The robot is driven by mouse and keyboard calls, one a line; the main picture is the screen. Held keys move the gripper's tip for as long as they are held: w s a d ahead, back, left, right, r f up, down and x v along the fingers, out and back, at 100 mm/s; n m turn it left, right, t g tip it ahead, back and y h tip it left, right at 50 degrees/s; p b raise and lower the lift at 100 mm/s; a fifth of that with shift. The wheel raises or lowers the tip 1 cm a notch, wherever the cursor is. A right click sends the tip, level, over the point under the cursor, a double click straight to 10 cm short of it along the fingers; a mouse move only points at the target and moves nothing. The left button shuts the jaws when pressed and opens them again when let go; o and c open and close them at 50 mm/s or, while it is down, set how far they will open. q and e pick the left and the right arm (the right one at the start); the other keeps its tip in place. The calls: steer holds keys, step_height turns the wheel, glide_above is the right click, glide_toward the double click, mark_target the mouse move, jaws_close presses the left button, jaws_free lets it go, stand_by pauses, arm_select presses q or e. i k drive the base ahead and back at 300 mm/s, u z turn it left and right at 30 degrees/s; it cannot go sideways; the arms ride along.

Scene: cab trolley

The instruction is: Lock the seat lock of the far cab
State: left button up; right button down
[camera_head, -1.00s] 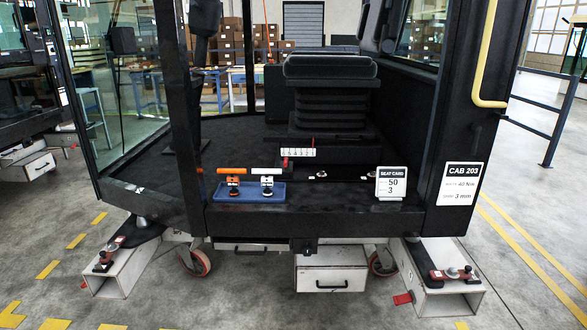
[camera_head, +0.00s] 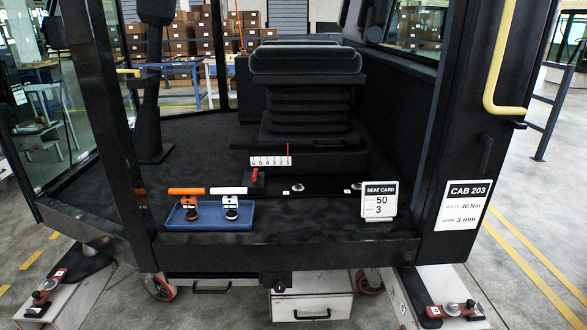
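A cab with a label reading CAB 203 (camera_head: 466,205) fills the view. I cannot tell whether it is the far cab. Its black seat (camera_head: 305,62) stands on a bellows base in the middle. A white number scale (camera_head: 270,161) is on the front of the seat base, with a thin red pointer (camera_head: 288,149) near its right end. A small red lever (camera_head: 256,175) sits under the scale's left end; it may be the seat lock, and its locked or unlocked state cannot be read. Neither of my grippers is in view.
A blue tray (camera_head: 180,223) on the cab floor's front edge holds an orange-handled tool (camera_head: 187,192) and a white-handled tool (camera_head: 230,192). A seat card (camera_head: 379,200) reading 50 and 3 stands to the right. A yellow handrail (camera_head: 490,80) and dark posts flank the opening.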

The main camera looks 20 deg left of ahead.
mark_target(256, 171)
steer(key=u, duration=0.35)
steer(key=i, duration=0.9)
steer(key=u, duration=0.75)
